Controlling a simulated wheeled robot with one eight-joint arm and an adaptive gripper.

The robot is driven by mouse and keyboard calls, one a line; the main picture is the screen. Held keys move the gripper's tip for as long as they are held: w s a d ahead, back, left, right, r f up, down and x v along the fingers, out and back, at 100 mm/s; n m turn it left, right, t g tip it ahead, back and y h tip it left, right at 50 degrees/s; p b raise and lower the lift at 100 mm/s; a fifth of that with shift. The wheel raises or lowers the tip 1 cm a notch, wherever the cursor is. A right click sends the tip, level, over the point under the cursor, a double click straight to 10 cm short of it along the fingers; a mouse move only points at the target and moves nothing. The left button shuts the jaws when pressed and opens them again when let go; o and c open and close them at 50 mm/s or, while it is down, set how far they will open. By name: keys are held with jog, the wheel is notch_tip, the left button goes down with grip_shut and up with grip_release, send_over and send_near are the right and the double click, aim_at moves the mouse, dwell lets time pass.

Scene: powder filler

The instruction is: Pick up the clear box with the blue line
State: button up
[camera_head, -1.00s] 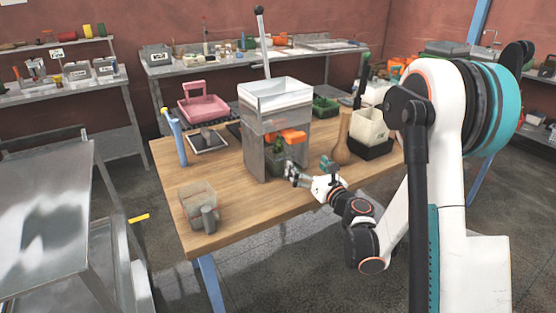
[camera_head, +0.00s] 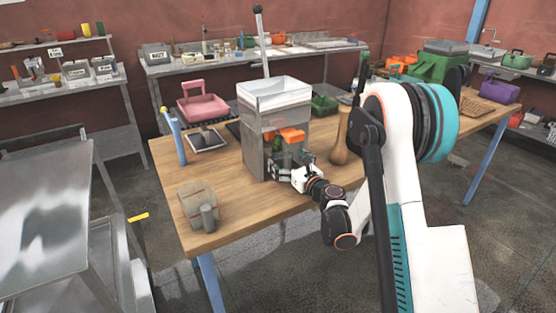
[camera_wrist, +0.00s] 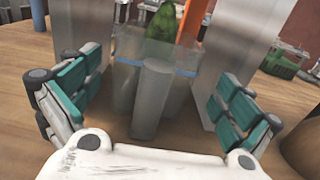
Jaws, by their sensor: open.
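The clear box with the blue line (camera_wrist: 185,71) stands on the table between the metal legs of the powder filler (camera_head: 251,140). The wrist view shows its see-through walls, a blue line near its top and a grey upright handle (camera_wrist: 153,100) on its front. Something green is seen in or behind it. My gripper (camera_wrist: 153,88) is open, its teal fingers on either side of the handle and apart from it. In the head view my gripper (camera_head: 285,174) is at the filler's front opening and hides most of the box.
A similar tan box with a grey handle (camera_head: 197,197) stands at the table's front left. A brown vase-like object (camera_head: 340,150) is right of the filler. A pink container (camera_head: 203,108), a scale-like tray (camera_head: 206,141) and a blue cylinder (camera_head: 178,140) are at the back left.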

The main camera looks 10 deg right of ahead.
aim_at(280, 158)
jog(key=w, duration=0.1)
jog(key=w+a+b, duration=0.1)
jog(key=w, duration=0.1)
jog(key=shift+w+a+f, duration=0.2)
jog(key=shift+a+f, duration=0.15)
jog(key=shift+a, duration=0.05)
jog(key=shift+w+r+b, duration=0.1)
jog(key=shift+w+b, duration=0.2)
jog(key=shift+w, duration=0.05)
jog(key=c, duration=1.3)
jog(key=shift+r, duration=0.1)
